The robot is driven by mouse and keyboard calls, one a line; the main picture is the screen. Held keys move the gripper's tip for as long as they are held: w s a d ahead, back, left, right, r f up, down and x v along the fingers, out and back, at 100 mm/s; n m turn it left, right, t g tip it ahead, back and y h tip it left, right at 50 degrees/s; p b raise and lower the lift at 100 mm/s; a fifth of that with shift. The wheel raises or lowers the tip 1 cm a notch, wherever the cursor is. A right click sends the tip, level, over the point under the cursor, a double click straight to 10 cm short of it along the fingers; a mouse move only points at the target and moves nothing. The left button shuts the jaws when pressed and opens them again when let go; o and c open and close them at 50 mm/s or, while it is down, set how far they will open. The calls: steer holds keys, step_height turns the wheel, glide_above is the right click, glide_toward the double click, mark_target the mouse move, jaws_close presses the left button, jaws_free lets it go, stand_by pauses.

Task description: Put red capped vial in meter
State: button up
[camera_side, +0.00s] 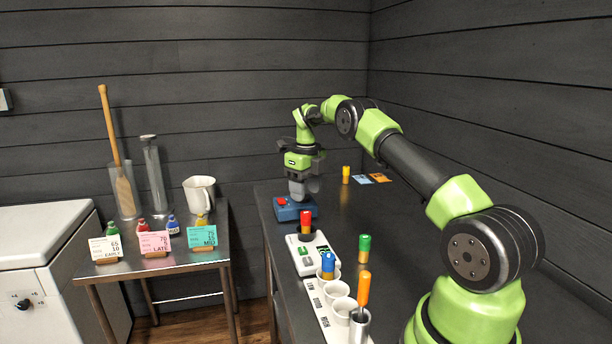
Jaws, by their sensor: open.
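The red capped vial (305,221) stands upright at the far end of a white meter (319,260) with a green button and a small display. Its lower end appears to be in the meter, though I cannot see how deep it sits. My gripper (301,197) is open, pointing down behind the vial, over or beside a blue box with a red button (296,210). The gripper looks apart from the vial. I cannot tell whether its fingers touch the box.
A blue capped vial (328,262) stands by white cups (341,309) in front of the meter. A green capped vial (364,246) stands to the right, an orange-handled tool (363,290) in front. A yellow capped vial (346,173) and cards (378,177) are at the back.

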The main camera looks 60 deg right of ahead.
mark_target(306, 212)
steer(key=s+a+r+n+t, duration=0.2)
steer(key=a+r+n, duration=0.6)
steer(key=r, duration=0.1)
steer(key=s+a+r+n+t, duration=0.1)
steer(key=s+a+r+n, duration=0.1)
steer(key=a+r+n, duration=0.65)
steer(key=s+a+n+t+y, duration=0.1)
steer(key=s+a+n+t, duration=0.1)
steer(key=s+a+n, duration=0.4)
steer(key=s+a+n+t+y, duration=0.1)
steer(key=s+a+n+t, duration=0.1)
steer(key=s+a+n, duration=0.4)
steer(key=s+n, duration=0.5)
steer(key=s, duration=0.1)
steer(key=shift+f, duration=0.25)
steer(key=shift+s+d+n, duration=0.1)
steer(key=shift+n, duration=0.15)
steer(key=shift+c, duration=0.5)
